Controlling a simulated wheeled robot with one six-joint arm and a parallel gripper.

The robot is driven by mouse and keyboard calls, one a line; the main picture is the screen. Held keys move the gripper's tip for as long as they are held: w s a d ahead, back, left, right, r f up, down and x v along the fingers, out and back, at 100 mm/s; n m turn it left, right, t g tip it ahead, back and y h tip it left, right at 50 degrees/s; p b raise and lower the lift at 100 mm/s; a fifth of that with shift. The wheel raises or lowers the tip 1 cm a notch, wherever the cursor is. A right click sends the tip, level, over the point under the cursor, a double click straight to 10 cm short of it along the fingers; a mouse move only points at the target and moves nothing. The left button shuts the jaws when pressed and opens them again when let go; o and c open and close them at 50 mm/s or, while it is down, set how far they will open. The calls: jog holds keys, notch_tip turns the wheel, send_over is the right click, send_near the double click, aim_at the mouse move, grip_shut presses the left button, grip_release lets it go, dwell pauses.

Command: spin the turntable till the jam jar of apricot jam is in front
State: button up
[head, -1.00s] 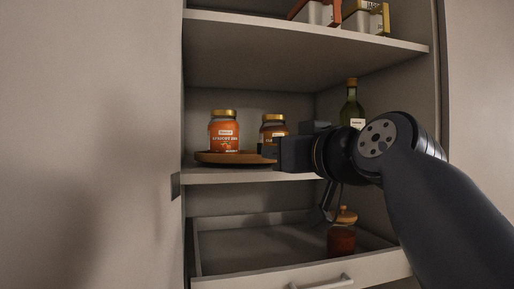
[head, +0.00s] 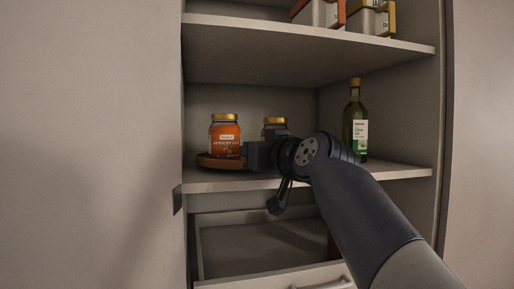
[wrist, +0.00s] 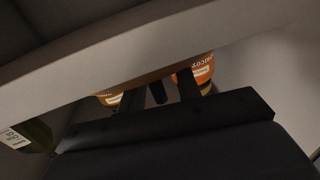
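The apricot jam jar (head: 225,138), orange with a gold lid, stands upright on the left of the wooden turntable (head: 207,162), on the middle shelf. A second gold-lidded jar (head: 275,124) stands to its right, partly hidden by my gripper. My gripper (head: 252,155) is at the right front of the turntable; touching cannot be told. In the wrist view, upside down, my gripper's two fingers (wrist: 159,95) are apart, with a small dark post (wrist: 158,92) showing between them. The apricot jar (wrist: 200,70) and the other jar (wrist: 108,98) show beyond.
A green bottle (head: 355,125) stands on the same shelf at the right. The shelf's pale front edge (wrist: 120,70) crosses the wrist view. An open drawer (head: 260,275) is below, and boxes (head: 370,18) sit on the upper shelf. A wall panel (head: 90,140) closes the left side.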

grip_shut()
dwell(0.3)
dwell(0.3)
